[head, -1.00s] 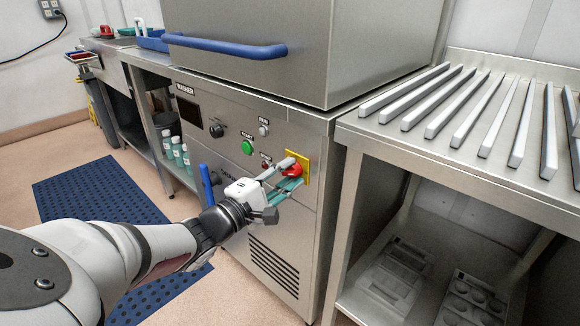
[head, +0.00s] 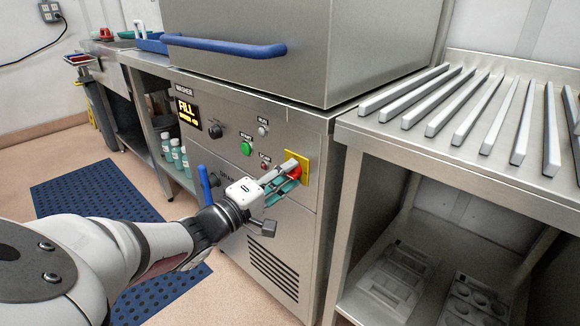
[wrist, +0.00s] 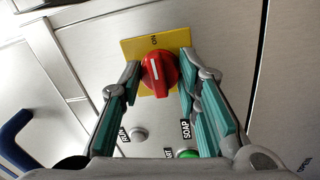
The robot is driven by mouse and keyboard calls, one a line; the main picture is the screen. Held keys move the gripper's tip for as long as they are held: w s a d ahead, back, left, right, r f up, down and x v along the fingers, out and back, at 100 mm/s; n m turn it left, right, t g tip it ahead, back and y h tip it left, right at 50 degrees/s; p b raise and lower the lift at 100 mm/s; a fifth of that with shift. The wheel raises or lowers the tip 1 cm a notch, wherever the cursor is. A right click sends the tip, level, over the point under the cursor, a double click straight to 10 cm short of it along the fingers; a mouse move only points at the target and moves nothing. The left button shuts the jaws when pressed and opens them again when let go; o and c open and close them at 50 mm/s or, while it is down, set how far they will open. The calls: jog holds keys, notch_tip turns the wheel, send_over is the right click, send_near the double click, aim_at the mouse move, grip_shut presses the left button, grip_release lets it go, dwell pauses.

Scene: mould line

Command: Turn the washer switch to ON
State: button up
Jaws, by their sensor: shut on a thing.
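The washer switch is a red rotary knob (head: 296,173) on a yellow plate (head: 306,163), on the front of the steel washer (head: 236,121). In the wrist view the knob (wrist: 158,74) has a white line that points up at the ON label (wrist: 154,41) on the yellow plate (wrist: 183,40). My gripper (wrist: 160,76) is shut on the knob, one teal-padded finger at each side. In the head view my gripper (head: 290,173) reaches the knob from the left and partly hides it. The washer display (head: 186,112) is lit with yellow text beginning FILL.
A green start button (head: 246,148), a black dial (head: 216,131) and small buttons sit left of the switch. A blue lever (head: 206,184) stands by the DRAIN label. A blue handle (head: 228,47) spans the hood above. A steel rack table (head: 470,160) stands at the right.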

jog(key=shift+f, duration=0.15)
jog(key=o, duration=1.2)
jog(key=shift+s+a, duration=0.1)
jog(key=v, duration=0.7)
jog(key=shift+s, duration=0.15)
